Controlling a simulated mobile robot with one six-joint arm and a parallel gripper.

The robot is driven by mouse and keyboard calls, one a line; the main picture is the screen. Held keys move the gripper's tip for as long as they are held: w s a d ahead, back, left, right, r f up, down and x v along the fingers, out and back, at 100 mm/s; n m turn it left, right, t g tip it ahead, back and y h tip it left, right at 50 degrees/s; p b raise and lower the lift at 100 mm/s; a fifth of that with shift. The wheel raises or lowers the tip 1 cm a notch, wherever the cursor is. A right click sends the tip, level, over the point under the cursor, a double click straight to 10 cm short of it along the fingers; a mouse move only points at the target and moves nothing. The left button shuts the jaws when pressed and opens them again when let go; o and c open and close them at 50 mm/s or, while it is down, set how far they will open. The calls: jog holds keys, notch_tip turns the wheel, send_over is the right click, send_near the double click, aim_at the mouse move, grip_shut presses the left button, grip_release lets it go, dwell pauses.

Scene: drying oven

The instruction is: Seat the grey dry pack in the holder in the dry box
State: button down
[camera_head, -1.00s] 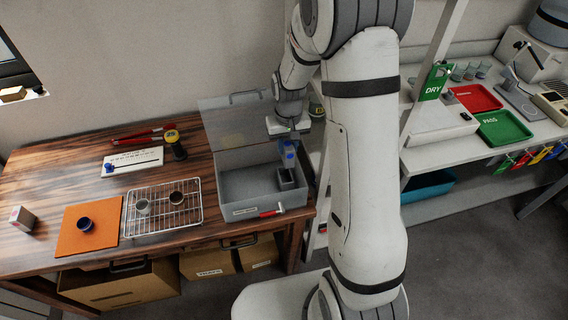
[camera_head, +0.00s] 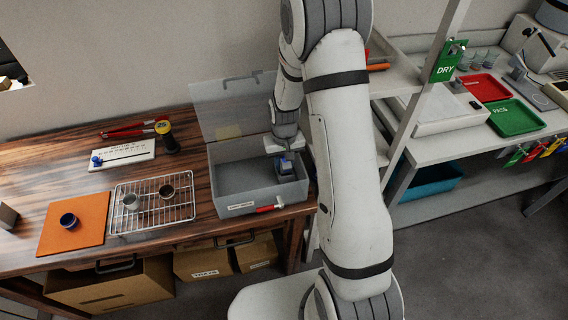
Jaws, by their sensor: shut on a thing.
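The dry box (camera_head: 238,207) is a grey open-topped bin at the right end of the wooden table, its see-through lid (camera_head: 222,108) raised at the back. My gripper (camera_head: 284,158) points down into the right part of the box. It is shut on the dry pack (camera_head: 286,167), a small piece that looks blue-grey. The dark holder (camera_head: 288,179) stands inside the box at the right, directly under the pack. The pack's lower end is at the holder's top; whether it is fully inside I cannot tell. The fingers are small and partly hidden.
A wire rack (camera_head: 150,213) with two small cups and an orange mat (camera_head: 75,224) with a dark cup lie left of the box. A red-handled item (camera_head: 268,208) is at the box's front edge. Shelves with red and green trays (camera_head: 516,117) stand right.

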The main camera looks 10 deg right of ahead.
jog(key=c, duration=1.5)
grip_release()
jog(key=shift+w+f, duration=0.1)
jog(key=shift+f, duration=0.05)
jog(key=shift+o, duration=0.5)
jog(key=shift+w, duration=0.15)
